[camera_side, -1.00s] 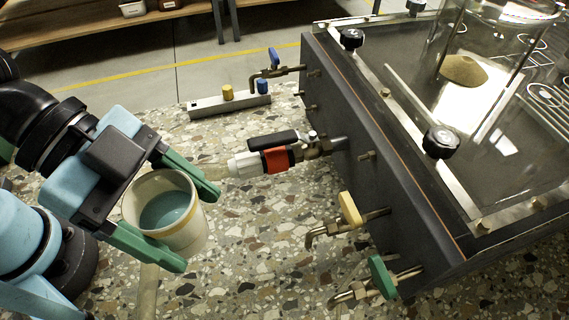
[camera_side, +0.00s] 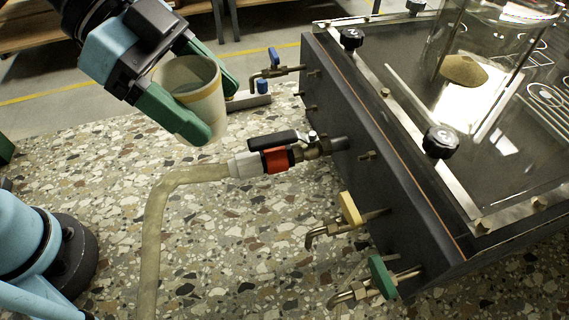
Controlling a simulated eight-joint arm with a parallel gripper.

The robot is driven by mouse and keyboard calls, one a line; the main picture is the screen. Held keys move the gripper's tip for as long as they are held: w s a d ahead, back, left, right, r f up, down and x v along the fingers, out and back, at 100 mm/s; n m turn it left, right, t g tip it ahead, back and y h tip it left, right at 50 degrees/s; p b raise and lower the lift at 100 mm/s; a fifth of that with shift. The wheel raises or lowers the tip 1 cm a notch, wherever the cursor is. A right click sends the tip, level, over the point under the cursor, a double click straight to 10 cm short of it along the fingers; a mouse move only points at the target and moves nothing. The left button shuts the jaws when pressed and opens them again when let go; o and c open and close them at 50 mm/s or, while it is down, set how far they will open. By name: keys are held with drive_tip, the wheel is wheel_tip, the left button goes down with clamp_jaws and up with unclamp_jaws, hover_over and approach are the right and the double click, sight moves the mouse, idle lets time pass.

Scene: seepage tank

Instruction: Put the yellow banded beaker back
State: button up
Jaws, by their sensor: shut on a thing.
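My gripper (camera_side: 207,108) is shut on a pale beaker (camera_side: 209,131) with a yellowish band, its green fingers on either side of the cup. The beaker is held in the air, roughly upright with a slight tilt, in the upper left of the side view. Its inside is partly in view; the liquid is hard to make out now.
The dark tank (camera_side: 345,140) fills the right side. A red-collared hose coupling (camera_side: 277,160) with a black lever sticks out of it, and a hose (camera_side: 165,200) runs down from it. Yellow (camera_side: 350,209) and green (camera_side: 382,277) taps jut out below. Speckled floor at lower middle is open.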

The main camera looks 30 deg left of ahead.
drive_tip(key=w+a, duration=1.1)
drive_tip(key=shift+s+d+f, duration=0.1)
drive_tip(key=shift+d+f, duration=0.05)
drive_tip(key=shift+f, duration=5.25)
drive_tip(key=shift+s+d+f, duration=0.1)
drive_tip(key=shift+f, duration=5.25)
drive_tip(key=shift+f, duration=0.1)
drive_tip(key=o, duration=1.2)
